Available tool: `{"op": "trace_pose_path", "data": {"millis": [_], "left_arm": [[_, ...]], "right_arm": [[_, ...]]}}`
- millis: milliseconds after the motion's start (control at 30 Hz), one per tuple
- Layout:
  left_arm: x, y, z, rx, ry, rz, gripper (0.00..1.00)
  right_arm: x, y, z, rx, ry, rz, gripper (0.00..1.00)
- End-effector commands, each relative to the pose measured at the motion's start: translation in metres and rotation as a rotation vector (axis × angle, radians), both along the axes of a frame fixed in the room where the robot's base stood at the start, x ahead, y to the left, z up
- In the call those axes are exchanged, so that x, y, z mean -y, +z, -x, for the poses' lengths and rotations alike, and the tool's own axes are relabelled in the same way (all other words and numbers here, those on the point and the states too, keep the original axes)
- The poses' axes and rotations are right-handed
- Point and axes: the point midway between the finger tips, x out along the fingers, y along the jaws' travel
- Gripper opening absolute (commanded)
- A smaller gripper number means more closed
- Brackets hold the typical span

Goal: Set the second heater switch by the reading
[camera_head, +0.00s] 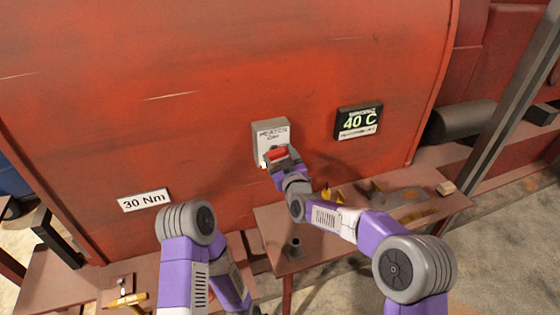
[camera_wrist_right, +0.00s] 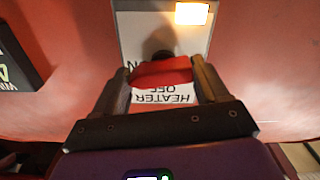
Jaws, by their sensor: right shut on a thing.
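The heater switch box (camera_head: 271,130) is a grey plate on the red engine wall, with its red handle (camera_head: 277,153) low on it. My right gripper (camera_head: 281,160) is shut on this handle. In the right wrist view the handle (camera_wrist_right: 161,72) lies between the two fingers, and the plate (camera_wrist_right: 140,30) shows "HEATER" and "OFF" upside down, with part of another word beside the handle. A lamp (camera_wrist_right: 191,13) on the plate glows warm white. A dark display (camera_head: 358,121) to the right reads "40 C". My left gripper is out of view.
A white "30 Nm" label (camera_head: 145,200) is on the wall to the left. A brown workbench (camera_head: 330,250) with several small tools and parts stands below the switch. A grey post (camera_head: 510,100) rises at the right.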

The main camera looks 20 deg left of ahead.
Motion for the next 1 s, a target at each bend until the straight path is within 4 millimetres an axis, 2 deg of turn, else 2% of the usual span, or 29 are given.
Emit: {"op": "trace_pose_path", "data": {"millis": [100,1000], "left_arm": [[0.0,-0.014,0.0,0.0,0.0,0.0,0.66],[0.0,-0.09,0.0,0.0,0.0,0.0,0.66]], "right_arm": [[-0.001,-0.002,0.001,0.063,0.001,0.086,0.43],[-0.003,0.001,0.002,0.541,-0.001,0.796,0.43]]}}
